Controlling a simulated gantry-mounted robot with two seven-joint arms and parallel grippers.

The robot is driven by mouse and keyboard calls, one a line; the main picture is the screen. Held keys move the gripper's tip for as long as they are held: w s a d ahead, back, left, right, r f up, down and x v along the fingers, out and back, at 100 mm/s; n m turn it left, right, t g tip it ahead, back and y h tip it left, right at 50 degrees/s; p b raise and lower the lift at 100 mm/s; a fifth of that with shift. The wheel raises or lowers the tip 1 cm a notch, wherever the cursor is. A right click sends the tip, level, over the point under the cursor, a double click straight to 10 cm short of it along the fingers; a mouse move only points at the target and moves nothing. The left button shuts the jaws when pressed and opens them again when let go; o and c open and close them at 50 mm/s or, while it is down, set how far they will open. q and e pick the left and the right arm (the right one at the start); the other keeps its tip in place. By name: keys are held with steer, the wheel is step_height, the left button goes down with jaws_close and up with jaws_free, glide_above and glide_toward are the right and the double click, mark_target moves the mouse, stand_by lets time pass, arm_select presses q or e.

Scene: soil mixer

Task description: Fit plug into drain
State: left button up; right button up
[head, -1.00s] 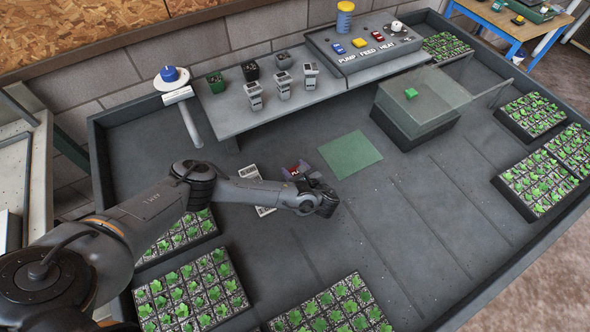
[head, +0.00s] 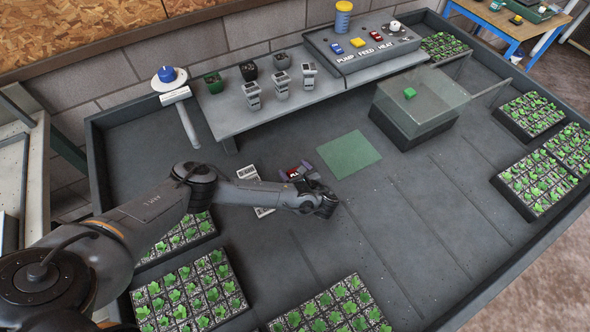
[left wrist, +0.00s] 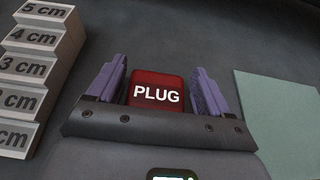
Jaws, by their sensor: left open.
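The red plug (head: 294,173), marked "PLUG", is on the grey tray floor left of a green mat. In the left wrist view the plug (left wrist: 157,90) lies between the two purple fingers of my left gripper (left wrist: 160,88), with a gap visible at the right finger. My left gripper (head: 299,171) is open and low over the tray floor, and its arm partly hides the plug in the head view. I cannot make out a drain in either view. My right gripper is not in view.
A stepped block with centimetre labels (left wrist: 35,75) stands left of the gripper; the flat green mat (head: 349,155) lies to the right. Seedling trays (head: 190,292) line the front and right. A shelf (head: 235,115) with pots and a control panel (head: 362,48) stands behind.

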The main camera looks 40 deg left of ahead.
arm_select(q)
steer(key=shift+s+f, duration=0.1)
steer(key=shift+s+r, duration=0.15)
steer(key=shift+r, duration=0.05)
steer(key=v, duration=0.3)
steer(key=p+v, duration=0.1)
steer(key=v, duration=0.3)
steer(key=p+v, duration=0.1)
steer(key=v, duration=0.2)
steer(key=shift+d+r, duration=0.1)
steer(key=shift+r, duration=0.3)
steer(key=shift+p+v, duration=0.35)
steer(key=shift+v, duration=0.55)
steer(key=shift+r, duration=0.1)
